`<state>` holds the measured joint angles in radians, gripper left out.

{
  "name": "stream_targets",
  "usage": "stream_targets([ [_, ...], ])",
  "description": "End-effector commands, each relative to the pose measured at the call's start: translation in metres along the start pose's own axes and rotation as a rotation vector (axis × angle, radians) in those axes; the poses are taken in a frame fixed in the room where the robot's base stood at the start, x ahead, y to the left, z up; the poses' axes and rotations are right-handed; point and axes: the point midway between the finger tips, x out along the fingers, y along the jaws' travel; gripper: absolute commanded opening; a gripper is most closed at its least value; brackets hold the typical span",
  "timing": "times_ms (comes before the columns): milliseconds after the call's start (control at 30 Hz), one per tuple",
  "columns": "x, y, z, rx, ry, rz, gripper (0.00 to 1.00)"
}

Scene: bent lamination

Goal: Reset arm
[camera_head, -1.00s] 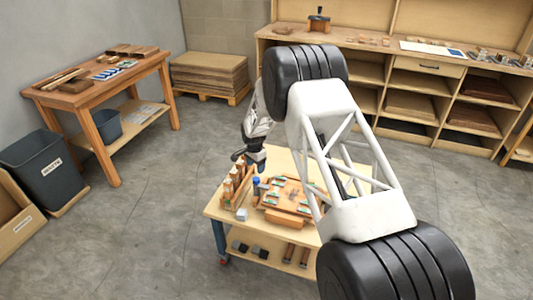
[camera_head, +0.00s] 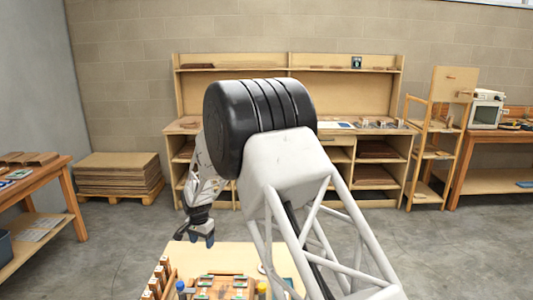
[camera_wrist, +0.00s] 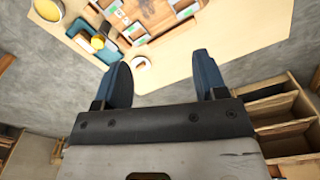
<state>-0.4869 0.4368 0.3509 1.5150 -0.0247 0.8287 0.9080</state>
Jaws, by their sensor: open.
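My gripper (camera_head: 203,238) hangs from my arm above the far left part of the small work table (camera_head: 240,256) in the head view. In the wrist view its two blue fingers (camera_wrist: 165,80) stand wide apart with nothing between them. The table (camera_wrist: 215,45) also shows there beyond the fingers, with a wooden fixture (camera_wrist: 150,12) on it. In the head view the fixture (camera_head: 222,287) is cut off by the bottom edge. My arm hides part of the table's right side.
A wooden rack (camera_head: 158,278) and a blue-capped bottle (camera_head: 180,287) stand at the table's left. A shelved workbench (camera_head: 345,140) lines the back wall, with a stack of boards (camera_head: 118,174) to its left. A side table (camera_head: 40,180) is at far left. Grey floor lies between.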

Motion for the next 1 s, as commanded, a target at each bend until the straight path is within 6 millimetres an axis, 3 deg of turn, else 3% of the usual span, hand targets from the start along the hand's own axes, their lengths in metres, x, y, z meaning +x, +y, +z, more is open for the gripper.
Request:
stream_targets([
  [100, -0.031, 0.029, -0.004, -0.014, 0.007, -0.008, 0.65],
  [500, -0.118, 0.124, -0.001, -0.068, 0.03, -0.03, 0.65],
  [1000, -0.203, 0.248, 0.03, -0.137, 0.064, -0.049, 0.65],
])
